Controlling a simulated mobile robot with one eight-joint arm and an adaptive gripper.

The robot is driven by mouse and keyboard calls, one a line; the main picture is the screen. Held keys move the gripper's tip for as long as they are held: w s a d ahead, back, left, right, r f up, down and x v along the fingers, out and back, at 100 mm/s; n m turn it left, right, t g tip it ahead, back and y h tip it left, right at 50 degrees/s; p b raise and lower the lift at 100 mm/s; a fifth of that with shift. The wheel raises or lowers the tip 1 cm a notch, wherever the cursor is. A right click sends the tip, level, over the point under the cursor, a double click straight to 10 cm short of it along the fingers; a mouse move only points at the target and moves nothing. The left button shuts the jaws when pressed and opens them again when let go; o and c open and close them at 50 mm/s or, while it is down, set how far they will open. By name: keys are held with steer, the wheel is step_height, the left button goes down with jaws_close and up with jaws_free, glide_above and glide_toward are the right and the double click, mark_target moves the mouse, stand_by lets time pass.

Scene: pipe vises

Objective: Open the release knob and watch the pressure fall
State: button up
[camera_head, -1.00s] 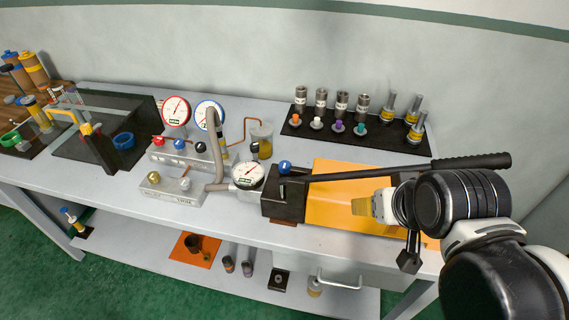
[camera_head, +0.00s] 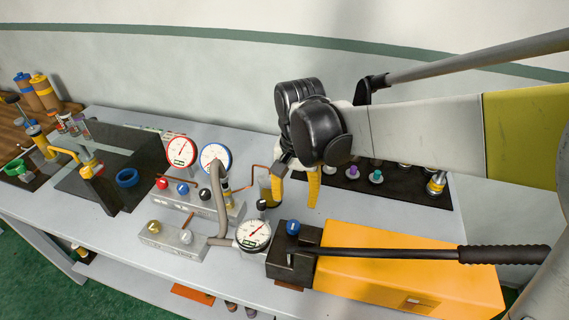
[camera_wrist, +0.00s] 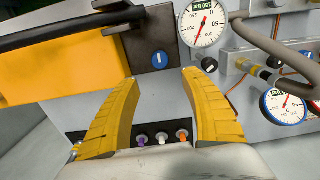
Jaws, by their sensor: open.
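The hand pump has a dark block (camera_head: 288,264), an orange body (camera_head: 370,278) and a long black-gripped lever (camera_head: 400,254). A blue knob with a white stroke (camera_head: 293,228) sits on the block and faces the wrist view (camera_wrist: 159,59). A small black knob (camera_head: 262,205) stands behind the pump gauge (camera_head: 253,235); it shows in the wrist view (camera_wrist: 208,65). I cannot tell which knob is the release. The gauge also shows in the wrist view (camera_wrist: 203,22), its exact reading unclear. My gripper (camera_head: 296,196) is open and empty, yellow fingers pointing down, above and behind the block.
Red-rimmed (camera_head: 181,152) and blue-rimmed (camera_head: 215,158) gauges stand left on a manifold with coloured knobs. A grey hose (camera_head: 218,200) loops beside the pump gauge. A dark mat (camera_head: 350,182) holds fittings, partly hidden by my arm.

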mark_target(294, 223)
step_height(294, 223, down, 11)
steer(key=b, duration=0.3)
steer(key=shift+b, duration=0.35)
steer(key=shift+r, duration=0.1)
jaws_close()
